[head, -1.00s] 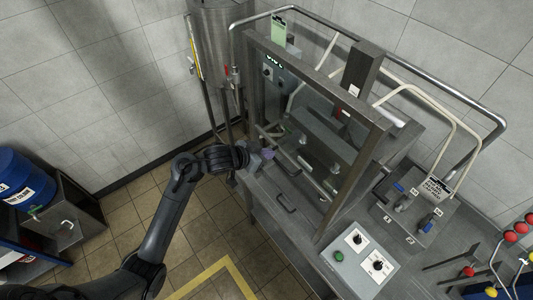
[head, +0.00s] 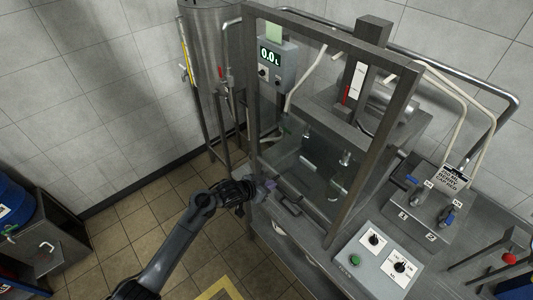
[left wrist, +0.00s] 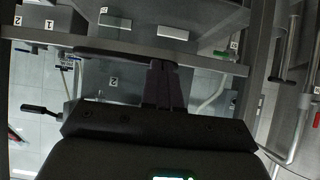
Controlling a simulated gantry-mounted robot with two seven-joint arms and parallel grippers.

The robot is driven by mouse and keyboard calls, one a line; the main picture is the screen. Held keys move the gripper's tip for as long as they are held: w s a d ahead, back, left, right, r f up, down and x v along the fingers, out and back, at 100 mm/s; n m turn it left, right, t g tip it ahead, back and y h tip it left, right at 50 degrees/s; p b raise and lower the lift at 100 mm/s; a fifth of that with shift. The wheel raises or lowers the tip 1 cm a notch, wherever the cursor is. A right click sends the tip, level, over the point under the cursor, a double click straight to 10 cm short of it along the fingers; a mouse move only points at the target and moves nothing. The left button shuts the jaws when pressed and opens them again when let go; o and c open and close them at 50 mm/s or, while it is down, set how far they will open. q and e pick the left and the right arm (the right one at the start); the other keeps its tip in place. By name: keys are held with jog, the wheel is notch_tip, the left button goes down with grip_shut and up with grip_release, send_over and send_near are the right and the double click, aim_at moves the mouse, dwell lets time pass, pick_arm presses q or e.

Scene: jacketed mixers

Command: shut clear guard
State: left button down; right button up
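The clear guard (head: 312,95) is a see-through pane in a grey metal frame at the front of the mixer. Its exact edges are hard to make out. A dark bar handle (head: 291,206) sits low at the front; a dark bar handle (left wrist: 125,56) also crosses the left wrist view along a grey rail. My left gripper (head: 268,185) is beside the lower left of the frame, close to the handle. In the left wrist view its fingers (left wrist: 163,82) sit close together and overlap the handle's right part. I cannot tell whether they grip it. My right gripper is out of view.
A control box (head: 375,258) with a green button and knobs is at the front right. A panel with blue-handled valves (head: 430,200) stands behind it. A steel tank (head: 212,45) is at the back left.

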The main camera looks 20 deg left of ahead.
pick_arm(q)
notch_tip(320, 180, down, 12)
jog(key=b, duration=0.5)
jog(key=shift+r, duration=0.2)
jog(key=shift+d+r, duration=0.15)
